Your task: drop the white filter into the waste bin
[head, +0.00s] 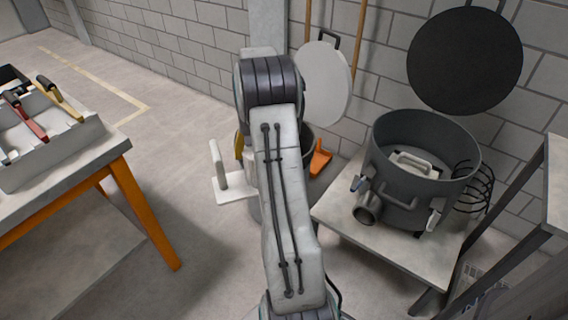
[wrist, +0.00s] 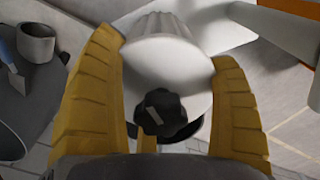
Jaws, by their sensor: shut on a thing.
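My gripper (wrist: 168,60) is shut on the white filter (wrist: 165,65) in the wrist view. The filter has a ribbed end, a smooth white body and a black knob between the yellow fingers. In the head view my arm hides the filter and most of the gripper; only a bit of yellow finger (head: 239,146) shows at the arm's left. A round grey bin (head: 309,143) stands on the floor, partly hidden behind my arm. The gripper appears near or above it, but whether the filter is over the opening cannot be told.
A grey drum (head: 430,190) with a side port stands on a low table (head: 390,248) at right. An orange-legged workbench (head: 128,205) with a tool tray is at left. A white plate-like piece (head: 222,180) is left of my arm.

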